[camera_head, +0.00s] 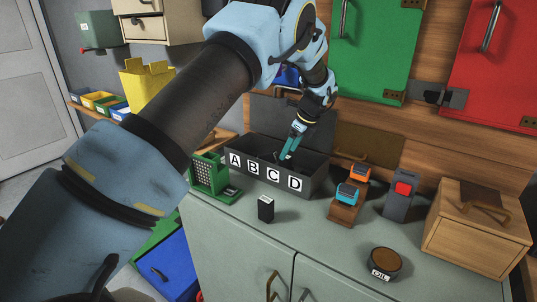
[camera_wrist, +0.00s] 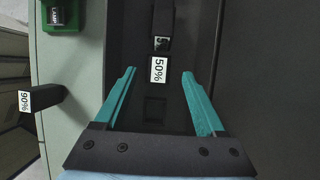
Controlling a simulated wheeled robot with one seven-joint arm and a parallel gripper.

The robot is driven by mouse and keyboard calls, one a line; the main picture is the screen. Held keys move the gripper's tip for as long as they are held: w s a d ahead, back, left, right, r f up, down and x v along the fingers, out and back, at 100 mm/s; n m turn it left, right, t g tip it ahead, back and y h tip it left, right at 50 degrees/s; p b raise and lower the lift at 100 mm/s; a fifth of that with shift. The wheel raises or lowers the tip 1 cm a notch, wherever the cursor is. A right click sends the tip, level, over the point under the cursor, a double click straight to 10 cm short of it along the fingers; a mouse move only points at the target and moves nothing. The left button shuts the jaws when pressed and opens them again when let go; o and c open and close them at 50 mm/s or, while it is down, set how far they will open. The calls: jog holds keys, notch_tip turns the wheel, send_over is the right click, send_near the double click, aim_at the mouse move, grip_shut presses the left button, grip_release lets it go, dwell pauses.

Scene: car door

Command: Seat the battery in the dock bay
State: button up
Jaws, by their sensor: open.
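The dock (camera_head: 262,172) is a long dark open box on the counter, its front lettered A, B, C and D. A black battery (camera_head: 266,209) stands on the counter in front of it; in the wrist view its label reads 90% (camera_wrist: 27,101). Another battery, labelled 50% (camera_wrist: 158,70), sits inside the dock, ahead between my fingertips. A dark square recess (camera_wrist: 155,110) lies nearer, between the fingers. My gripper (camera_head: 286,156) is open, teal fingers pointing down into the dock near C and D. It spans the 50% label in the wrist view (camera_wrist: 158,74); contact cannot be told.
A green perforated holder (camera_head: 207,174) stands left of the dock. To the right are a wooden block with orange and blue items (camera_head: 346,199), a grey box with a red button (camera_head: 401,192), an oil tin (camera_head: 383,264) and a wooden box (camera_head: 478,228).

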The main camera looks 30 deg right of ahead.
aim_at(275, 153)
jog(key=w+a, duration=0.1)
jog(key=w+a+p, duration=0.1)
jog(key=w, duration=0.1)
jog(key=shift+w, duration=0.3)
jog(key=shift+p+x, duration=0.9)
jog(key=shift+x, duration=1.65)
grip_shut()
